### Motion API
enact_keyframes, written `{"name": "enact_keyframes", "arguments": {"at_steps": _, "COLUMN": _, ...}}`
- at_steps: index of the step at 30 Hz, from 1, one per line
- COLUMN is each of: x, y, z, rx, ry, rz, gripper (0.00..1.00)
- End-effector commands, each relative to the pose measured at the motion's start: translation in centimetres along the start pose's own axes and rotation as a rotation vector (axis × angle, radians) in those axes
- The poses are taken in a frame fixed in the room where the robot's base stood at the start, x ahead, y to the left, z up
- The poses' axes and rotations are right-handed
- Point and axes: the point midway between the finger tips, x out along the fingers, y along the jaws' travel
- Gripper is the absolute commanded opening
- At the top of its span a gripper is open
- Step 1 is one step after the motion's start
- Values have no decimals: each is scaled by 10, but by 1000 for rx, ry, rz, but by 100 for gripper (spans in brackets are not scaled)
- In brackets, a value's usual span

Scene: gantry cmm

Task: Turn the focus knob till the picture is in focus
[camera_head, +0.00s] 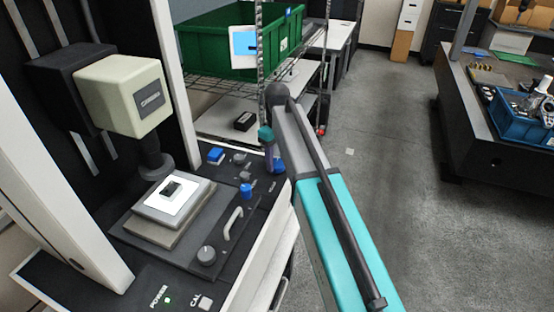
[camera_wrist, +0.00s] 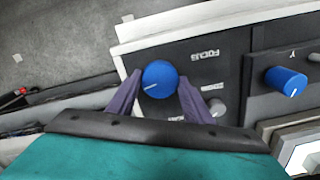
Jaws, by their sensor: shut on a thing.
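The blue focus knob (camera_wrist: 160,78) sits on a dark panel beside an upside-down FOCUS label (camera_wrist: 205,54) in the wrist view. Its white mark points left and slightly down. My gripper (camera_wrist: 158,84) has its two purple-grey fingers on either side of the knob, shut on it. In the head view my gripper (camera_head: 270,150) is at the panel's far right corner, and my arm hides part of that area. The camera head (camera_head: 124,95) stands over a stage (camera_head: 160,222) bearing a white plate (camera_head: 158,211) with a small black piece (camera_head: 171,188). No focus picture can be made out.
A second blue knob (camera_wrist: 286,81) marked Y and a grey knob (camera_wrist: 216,107) are close by. A wire shelf with a green bin (camera_head: 215,40) stands behind.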

Motion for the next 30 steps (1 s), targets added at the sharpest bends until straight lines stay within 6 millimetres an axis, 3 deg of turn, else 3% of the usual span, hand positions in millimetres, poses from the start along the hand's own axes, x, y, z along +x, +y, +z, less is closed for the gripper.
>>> {"name": "enact_keyframes", "arguments": {"at_steps": 11, "x": -1, "y": -1, "z": -1, "rx": 173, "ry": 0, "rz": -1, "gripper": 24}}
{"name": "enact_keyframes", "arguments": {"at_steps": 30, "x": -1, "y": -2, "z": -2, "rx": 690, "ry": 1, "rz": -1, "gripper": 24}}
